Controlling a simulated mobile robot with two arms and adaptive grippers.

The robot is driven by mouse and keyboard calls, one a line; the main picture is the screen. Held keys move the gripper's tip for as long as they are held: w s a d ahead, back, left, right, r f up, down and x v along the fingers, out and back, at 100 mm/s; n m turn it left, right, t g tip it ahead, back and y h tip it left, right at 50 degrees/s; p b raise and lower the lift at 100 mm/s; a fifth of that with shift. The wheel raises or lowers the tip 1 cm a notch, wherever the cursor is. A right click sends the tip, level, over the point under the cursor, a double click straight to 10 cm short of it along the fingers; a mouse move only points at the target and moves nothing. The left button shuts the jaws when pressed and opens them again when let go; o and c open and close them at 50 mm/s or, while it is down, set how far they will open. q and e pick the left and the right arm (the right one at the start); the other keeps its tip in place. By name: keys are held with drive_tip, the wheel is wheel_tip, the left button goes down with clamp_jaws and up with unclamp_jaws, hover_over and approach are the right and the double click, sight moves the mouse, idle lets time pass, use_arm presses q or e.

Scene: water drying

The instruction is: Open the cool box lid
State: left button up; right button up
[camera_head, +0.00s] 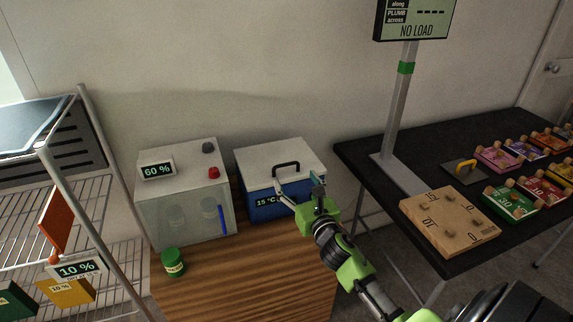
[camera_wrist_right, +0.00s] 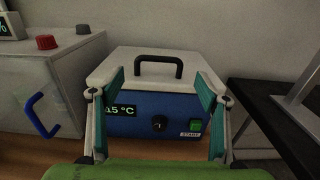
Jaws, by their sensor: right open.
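The cool box (camera_head: 270,208) is blue with a white lid (camera_head: 262,156) and a black handle (camera_head: 286,168) on top. It stands on the wooden table, and its lid is shut. In the right wrist view the blue front (camera_wrist_right: 145,120) shows a 15 °C display, a dark knob and a green button, with the handle (camera_wrist_right: 158,67) above. My right gripper (camera_head: 300,188) is open and empty in front of the box; its fingers (camera_wrist_right: 152,92) frame the box, apart from the handle. My left gripper is not in view.
A clear-fronted cabinet (camera_head: 185,215) with a 60 % display stands left of the box. A green jar (camera_head: 173,262) sits before it. A black table (camera_head: 440,262) with a scale pole is at the right. A wire rack (camera_head: 100,200) is at the left.

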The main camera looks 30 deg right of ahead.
sight(287, 164)
drive_tip(key=x, duration=0.8)
drive_tip(key=shift+w+d, duration=0.1)
drive_tip(key=shift+w, duration=0.2)
drive_tip(key=c, duration=1.3)
drive_tip(key=shift+r, duration=0.1)
